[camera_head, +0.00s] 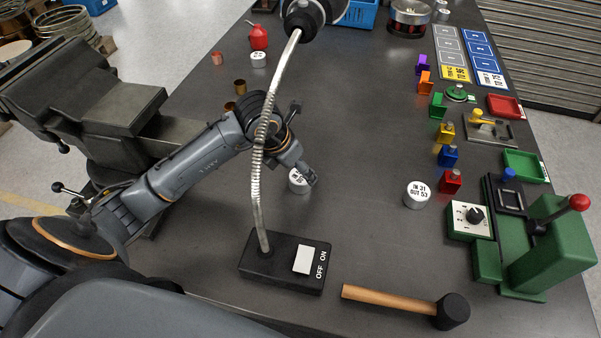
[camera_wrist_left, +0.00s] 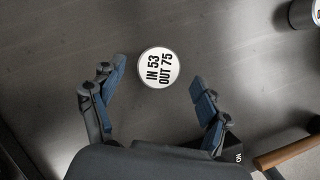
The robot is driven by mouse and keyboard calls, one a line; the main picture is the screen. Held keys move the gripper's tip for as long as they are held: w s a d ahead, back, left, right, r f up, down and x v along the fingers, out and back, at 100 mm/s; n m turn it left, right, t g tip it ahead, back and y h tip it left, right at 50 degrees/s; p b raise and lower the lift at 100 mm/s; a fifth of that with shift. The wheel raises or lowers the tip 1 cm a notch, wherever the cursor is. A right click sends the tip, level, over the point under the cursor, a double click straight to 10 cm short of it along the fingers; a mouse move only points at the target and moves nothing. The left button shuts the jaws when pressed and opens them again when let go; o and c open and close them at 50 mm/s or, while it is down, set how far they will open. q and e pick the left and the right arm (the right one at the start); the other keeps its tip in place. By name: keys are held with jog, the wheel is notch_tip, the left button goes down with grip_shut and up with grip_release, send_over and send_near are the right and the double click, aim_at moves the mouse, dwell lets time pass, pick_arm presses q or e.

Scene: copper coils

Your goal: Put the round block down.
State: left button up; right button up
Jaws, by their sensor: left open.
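A round white-topped metal block (camera_wrist_left: 158,67) marked "IN 53 OUT 75" appears upright on the dark table (camera_wrist_left: 60,45) in the left wrist view. My left gripper (camera_wrist_left: 156,80) is open, with one finger on each side of the block and a visible gap to both. In the head view the same block (camera_head: 296,186) is partly hidden behind a finger of my left gripper (camera_head: 301,172). Another round block (camera_head: 418,194), marked "IN 31 OUT 53", stands to the right, and a third one (camera_head: 258,60) stands at the back. My right gripper is not in view.
A lamp base (camera_head: 280,262) with a bendy neck (camera_head: 258,160) rises close to my left arm. A mallet (camera_head: 395,301) lies at the front. A vise (camera_head: 110,110) is at the left. Coloured blocks and a green press (camera_head: 553,250) line the right side. The table centre is clear.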

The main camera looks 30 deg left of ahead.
aim_at(293, 181)
pick_arm(q)
jog(key=shift+v, duration=1.6)
